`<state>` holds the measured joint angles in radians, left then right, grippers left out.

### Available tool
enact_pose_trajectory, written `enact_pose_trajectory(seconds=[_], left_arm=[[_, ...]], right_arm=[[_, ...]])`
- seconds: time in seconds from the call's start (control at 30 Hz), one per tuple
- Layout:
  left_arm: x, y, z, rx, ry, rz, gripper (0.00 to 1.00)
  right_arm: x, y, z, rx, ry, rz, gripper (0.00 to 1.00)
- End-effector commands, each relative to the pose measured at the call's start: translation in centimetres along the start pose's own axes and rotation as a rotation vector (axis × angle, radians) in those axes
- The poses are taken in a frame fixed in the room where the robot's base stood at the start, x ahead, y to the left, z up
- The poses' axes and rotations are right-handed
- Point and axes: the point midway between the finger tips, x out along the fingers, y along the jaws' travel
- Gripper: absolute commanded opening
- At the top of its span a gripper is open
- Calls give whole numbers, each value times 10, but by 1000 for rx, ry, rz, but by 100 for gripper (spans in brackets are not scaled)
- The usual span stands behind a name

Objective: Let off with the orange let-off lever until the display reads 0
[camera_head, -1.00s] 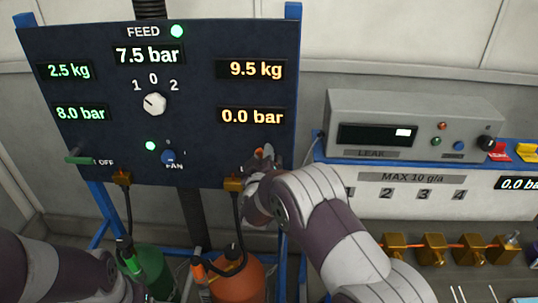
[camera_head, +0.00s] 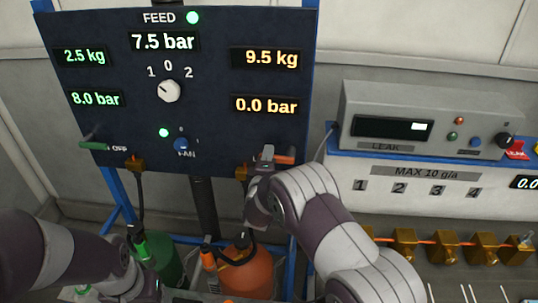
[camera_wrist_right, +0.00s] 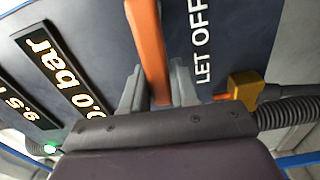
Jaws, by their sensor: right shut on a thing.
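The orange let-off lever (camera_wrist_right: 148,50) stands between the two fingers of my right gripper (camera_wrist_right: 158,88) in the right wrist view, beside the "LET OFF" label (camera_wrist_right: 202,45). The gripper is shut on it. In the head view the lever (camera_head: 285,160) sticks out to the right of my right gripper (camera_head: 267,153), at the panel's lower right. The orange pressure display (camera_head: 266,105) above it reads 0.0 bar. The orange weight display (camera_head: 265,58) reads 9.5 kg. Of my left arm only links show at the lower left; its gripper is not in view.
The dark panel (camera_head: 225,75) also carries a green lever (camera_head: 93,145), a white selector knob (camera_head: 168,91) and a FEED display (camera_head: 163,41) at 7.5 bar. Green (camera_head: 165,262) and orange (camera_head: 247,275) bottles stand below. A grey leak tester (camera_head: 420,100) stands at right.

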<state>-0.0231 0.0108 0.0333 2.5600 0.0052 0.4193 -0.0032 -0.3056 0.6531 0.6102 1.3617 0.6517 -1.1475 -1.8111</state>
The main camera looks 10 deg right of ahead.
Motion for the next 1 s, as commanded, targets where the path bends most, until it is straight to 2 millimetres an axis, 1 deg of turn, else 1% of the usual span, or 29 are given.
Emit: enact_pose_trajectory(seconds=[0.03,0.3,0.73,0.77,0.8,0.83,1.0], left_arm=[[0,0,0,0,0,0,71],[1,0,0,0,0,0,71],[1,0,0,0,0,0,71],[1,0,0,0,0,0,71],[1,0,0,0,0,0,71],[1,0,0,0,0,0,71],[1,0,0,0,0,0,71]], right_arm=[[-1,-3,0,-17,2,-4,0],[-1,-7,0,-74,2,-4,0],[-1,-8,0,-84,2,-7,0],[-1,-8,0,-84,2,-7,34],[-1,-8,0,-84,2,-7,48],[-1,-8,0,-84,2,-6,49],[-1,-7,0,-81,1,-4,49]])
